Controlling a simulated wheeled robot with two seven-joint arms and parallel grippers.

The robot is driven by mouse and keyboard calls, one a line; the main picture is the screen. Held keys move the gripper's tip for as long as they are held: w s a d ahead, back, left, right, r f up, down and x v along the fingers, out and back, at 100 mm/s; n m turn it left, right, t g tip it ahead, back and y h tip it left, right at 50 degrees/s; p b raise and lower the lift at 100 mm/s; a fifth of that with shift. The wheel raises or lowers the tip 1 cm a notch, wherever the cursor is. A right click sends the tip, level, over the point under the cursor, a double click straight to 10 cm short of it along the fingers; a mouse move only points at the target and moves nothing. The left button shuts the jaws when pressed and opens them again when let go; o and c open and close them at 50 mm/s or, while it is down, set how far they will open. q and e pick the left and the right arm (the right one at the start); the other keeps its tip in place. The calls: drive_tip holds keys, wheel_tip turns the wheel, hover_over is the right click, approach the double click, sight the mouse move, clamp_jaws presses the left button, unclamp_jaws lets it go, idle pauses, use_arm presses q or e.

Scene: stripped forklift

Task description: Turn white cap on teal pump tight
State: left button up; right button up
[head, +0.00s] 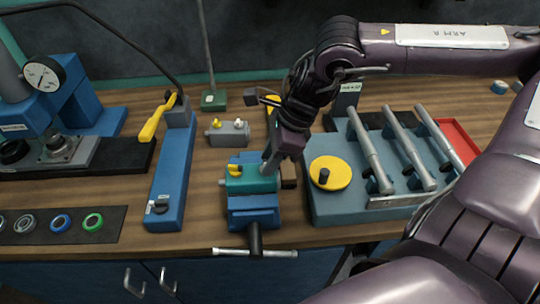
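The teal pump (252,184) sits in the jaws of a blue vise (253,208) at the front middle of the bench. A yellow cap (235,170) is on its upper left side. My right gripper (268,168) reaches down from the upper right, with its fingertips at the top right of the pump. The white cap cannot be made out clearly; the spot by the fingertips is largely covered by my gripper. I cannot tell whether the fingers are closed on it. My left gripper is not in view.
A grey block with yellow and white caps (228,133) stands behind the pump. A long blue fixture (172,175) is to the left. A grey-blue unit with a yellow disc (330,173) and several metal bars stands close on the right. The vise handle (255,252) overhangs the front edge.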

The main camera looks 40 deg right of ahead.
drive_tip(key=c, duration=0.5)
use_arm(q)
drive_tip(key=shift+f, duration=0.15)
